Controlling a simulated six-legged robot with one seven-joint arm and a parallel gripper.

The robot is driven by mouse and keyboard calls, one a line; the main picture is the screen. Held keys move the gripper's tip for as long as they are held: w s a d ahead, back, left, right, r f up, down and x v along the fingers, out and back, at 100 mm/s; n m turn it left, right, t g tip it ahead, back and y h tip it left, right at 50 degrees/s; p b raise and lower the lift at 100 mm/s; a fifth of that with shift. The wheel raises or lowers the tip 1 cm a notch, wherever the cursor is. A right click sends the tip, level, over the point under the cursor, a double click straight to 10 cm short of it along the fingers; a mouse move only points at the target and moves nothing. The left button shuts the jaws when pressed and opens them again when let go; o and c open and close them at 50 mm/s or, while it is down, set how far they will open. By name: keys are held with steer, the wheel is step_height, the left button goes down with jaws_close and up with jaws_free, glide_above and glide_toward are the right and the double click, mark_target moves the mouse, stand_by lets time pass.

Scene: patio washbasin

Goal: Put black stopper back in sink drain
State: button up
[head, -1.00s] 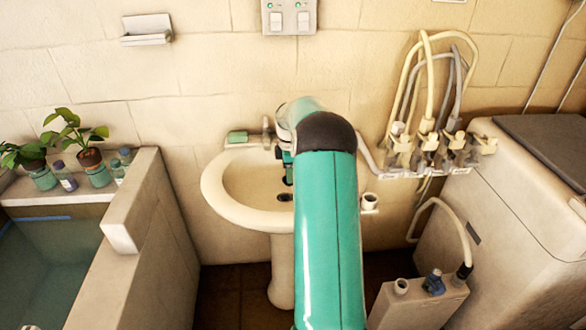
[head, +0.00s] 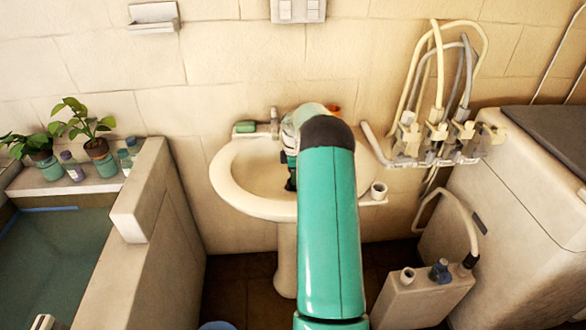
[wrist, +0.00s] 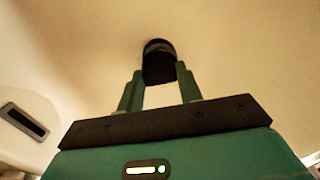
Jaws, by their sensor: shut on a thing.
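My gripper (wrist: 159,74) is shut on the black stopper (wrist: 158,65) in the wrist view, with one green finger on each side of it. The stopper is over the pale basin surface, and a dark rounded rim shows at its far end. I cannot tell whether that rim is the drain or part of the stopper. In the head view the white sink (head: 228,178) stands against the wall. My gripper points down inside its bowl, with the dark stopper (head: 290,184) low at its tip. The drain is not clearly visible there, and my green arm covers the sink's right part.
A green soap bar (head: 245,127) and the tap (head: 274,122) are at the sink's back edge. Hoses (head: 437,75) hang at the right wall. A low wall (head: 142,205) borders the water tub on the left.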

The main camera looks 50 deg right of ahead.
steer(key=shift+f, duration=0.55)
steer(key=shift+f, duration=0.65)
stand_by(1.0)
steer(key=o, duration=0.8)
steer(key=shift+r, duration=5.55)
steer(key=shift+a, duration=0.1)
